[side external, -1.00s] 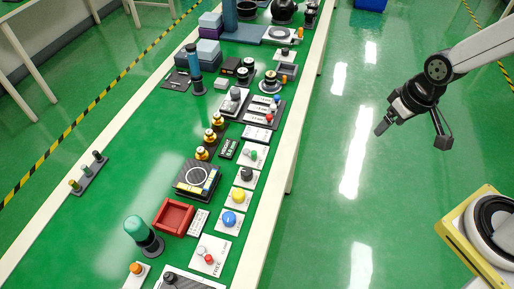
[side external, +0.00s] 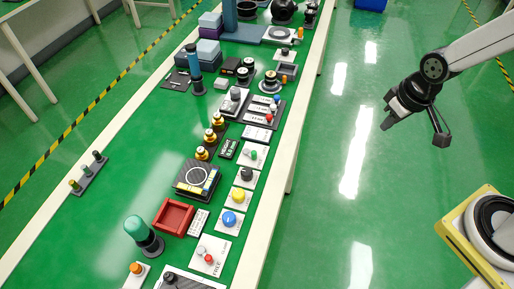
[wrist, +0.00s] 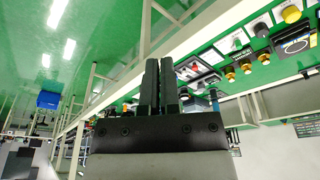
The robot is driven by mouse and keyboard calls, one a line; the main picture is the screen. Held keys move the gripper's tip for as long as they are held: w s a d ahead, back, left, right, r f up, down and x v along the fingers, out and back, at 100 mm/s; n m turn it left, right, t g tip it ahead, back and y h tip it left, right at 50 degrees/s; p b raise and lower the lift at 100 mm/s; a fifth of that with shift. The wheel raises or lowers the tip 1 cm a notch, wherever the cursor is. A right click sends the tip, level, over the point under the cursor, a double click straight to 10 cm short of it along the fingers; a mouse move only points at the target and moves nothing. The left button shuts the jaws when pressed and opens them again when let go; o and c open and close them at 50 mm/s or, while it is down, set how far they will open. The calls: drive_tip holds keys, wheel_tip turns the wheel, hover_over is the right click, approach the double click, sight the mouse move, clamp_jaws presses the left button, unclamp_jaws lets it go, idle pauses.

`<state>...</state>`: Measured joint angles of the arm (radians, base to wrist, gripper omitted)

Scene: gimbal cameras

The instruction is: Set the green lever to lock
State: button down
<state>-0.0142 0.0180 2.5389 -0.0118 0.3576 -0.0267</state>
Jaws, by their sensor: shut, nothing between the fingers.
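The green lever (side external: 254,154) is a small green-tipped lever on a white plate near the right edge of the long green table in the side external view. It is too small there to read its setting or any lock mark. My gripper (side external: 386,124) hangs over the open floor to the right of the table, well apart from the lever. In the wrist view my gripper (wrist: 160,62) has its two dark fingers close together and nothing held between them.
A black knob (side external: 247,174), a yellow button (side external: 238,195) and a blue knob (side external: 229,219) line the table edge on the near side of the lever. A small red lever (side external: 209,258) stands nearer. A red tray (side external: 174,217) lies inward. The floor between table and arm is clear.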

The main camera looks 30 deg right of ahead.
drive_tip(key=w+a+f+n+h, duration=0.1)
drive_tip(key=w+a+f+n, duration=0.3)
drive_tip(key=w+a+n, duration=0.9)
drive_tip(key=w+a+f+n+h, duration=0.1)
drive_tip(key=a+f+n, duration=0.2)
drive_tip(key=a+n, duration=0.4)
drive_tip(key=w+a+f+n, duration=0.2)
drive_tip(key=a+f+n, duration=0.2)
drive_tip(key=a+n, duration=0.2)
drive_tip(key=shift+a+n+t+h, duration=0.4)
drive_tip(key=shift+n, duration=0.2)
drive_tip(key=shift+d+f, duration=0.1)
drive_tip(key=shift+x, duration=4.85)
